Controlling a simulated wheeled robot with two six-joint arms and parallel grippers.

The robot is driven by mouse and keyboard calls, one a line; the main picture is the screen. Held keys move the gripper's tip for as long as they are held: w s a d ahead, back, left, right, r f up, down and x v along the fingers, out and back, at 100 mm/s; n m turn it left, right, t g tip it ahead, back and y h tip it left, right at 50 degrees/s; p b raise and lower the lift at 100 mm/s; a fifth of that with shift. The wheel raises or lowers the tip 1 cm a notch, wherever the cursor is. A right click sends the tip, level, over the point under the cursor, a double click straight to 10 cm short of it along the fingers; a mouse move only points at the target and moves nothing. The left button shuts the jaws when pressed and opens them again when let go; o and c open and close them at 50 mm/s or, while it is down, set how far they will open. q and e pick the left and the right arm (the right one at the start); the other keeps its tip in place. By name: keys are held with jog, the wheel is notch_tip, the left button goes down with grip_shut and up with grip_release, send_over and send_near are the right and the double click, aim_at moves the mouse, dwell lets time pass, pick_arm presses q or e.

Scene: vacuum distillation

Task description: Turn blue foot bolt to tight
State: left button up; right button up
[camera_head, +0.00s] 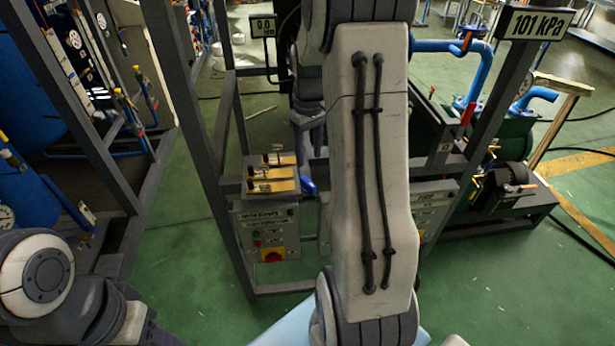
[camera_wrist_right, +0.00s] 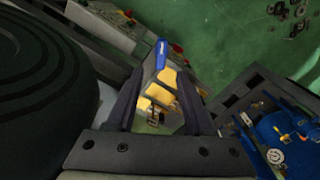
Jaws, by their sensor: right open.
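A small blue part (camera_head: 306,186), which may be the blue foot bolt, shows beside the right edge of the yellow-topped control box. In the right wrist view a blue bar-like part (camera_wrist_right: 162,54) shows just beyond the fingertips; I cannot tell whether it is tight. My right gripper (camera_head: 310,148) hangs above and behind the box, partly hidden by my forearm. In the right wrist view its two dark fingers (camera_wrist_right: 160,76) are apart, with nothing held between them. Only part of my left arm shows at the lower left, without its gripper.
The control box (camera_head: 272,222) has yellow-backed valves on top and a red knob on its front. Grey frame posts (camera_head: 185,110) stand left of it. A dark motor (camera_head: 505,185) and blue pipes (camera_head: 480,75) are at the right. Green floor in front is open.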

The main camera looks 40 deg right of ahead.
aim_at(308, 181)
notch_tip(308, 181, down, 9)
jog(key=shift+f+p, duration=0.2)
jog(key=shift+p, duration=0.85)
grip_shut()
